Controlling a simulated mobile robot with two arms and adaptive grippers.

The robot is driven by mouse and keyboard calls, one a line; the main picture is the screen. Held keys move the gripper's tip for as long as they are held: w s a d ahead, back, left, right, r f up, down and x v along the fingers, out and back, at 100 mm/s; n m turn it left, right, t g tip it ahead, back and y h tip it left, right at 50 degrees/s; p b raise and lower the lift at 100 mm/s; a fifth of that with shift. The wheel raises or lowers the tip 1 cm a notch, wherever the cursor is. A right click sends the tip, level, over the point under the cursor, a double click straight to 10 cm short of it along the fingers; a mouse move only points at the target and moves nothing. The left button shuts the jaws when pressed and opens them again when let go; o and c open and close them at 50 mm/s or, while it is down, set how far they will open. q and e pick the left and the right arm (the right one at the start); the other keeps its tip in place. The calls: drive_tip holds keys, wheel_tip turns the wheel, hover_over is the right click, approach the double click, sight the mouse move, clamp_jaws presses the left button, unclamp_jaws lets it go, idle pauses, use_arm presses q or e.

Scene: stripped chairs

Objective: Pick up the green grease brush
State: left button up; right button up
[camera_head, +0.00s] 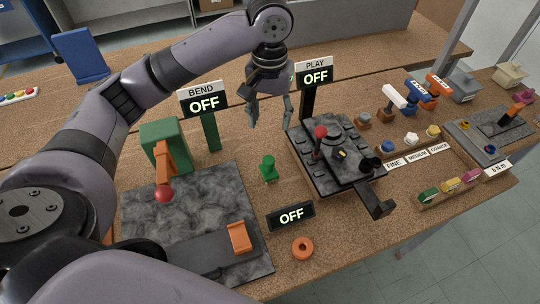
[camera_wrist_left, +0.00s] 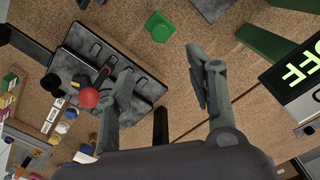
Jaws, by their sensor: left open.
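A small green upright piece with a knob top, which looks like the green grease brush (camera_head: 268,169), stands on the cork bench between the grey marbled plate and the black machine. It also shows in the left wrist view as a green shape (camera_wrist_left: 160,27), beyond my fingertips. My left gripper (camera_head: 270,113) is open and empty, fingers pointing down, above the bench behind the brush and apart from it. Its two spread fingers also show in the left wrist view (camera_wrist_left: 162,72). My right gripper is in neither view.
The black machine (camera_head: 338,153) with a red-ball lever stands right of the brush. The BEND sign (camera_head: 203,98) and PLAY sign (camera_head: 313,73) rise on posts nearby. A low OFF display (camera_head: 290,216) and an orange ring (camera_head: 302,248) lie in front. Bare cork surrounds the brush.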

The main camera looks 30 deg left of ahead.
use_arm(q)
approach(268, 159)
drive_tip(key=shift+s+p, duration=0.1)
drive_tip(key=shift+p, duration=0.35)
drive_tip(key=f, duration=0.5)
drive_tip(key=shift+w+f+p, duration=0.25)
drive_tip(key=shift+f+p, duration=0.1)
drive_tip(key=shift+f, duration=0.45)
drive_tip(key=f, duration=0.1)
drive_tip(key=f+p, duration=0.1)
drive_tip(key=f, duration=0.1)
drive_tip(key=shift+s+f+p, duration=0.2)
drive_tip(key=shift+f+p, duration=0.1)
drive_tip(key=shift+f, duration=0.55)
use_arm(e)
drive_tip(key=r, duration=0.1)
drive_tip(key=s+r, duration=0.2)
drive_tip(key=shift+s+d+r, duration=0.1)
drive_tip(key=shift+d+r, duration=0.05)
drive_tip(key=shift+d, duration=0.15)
use_arm(q)
drive_tip(key=shift+c, duration=0.4)
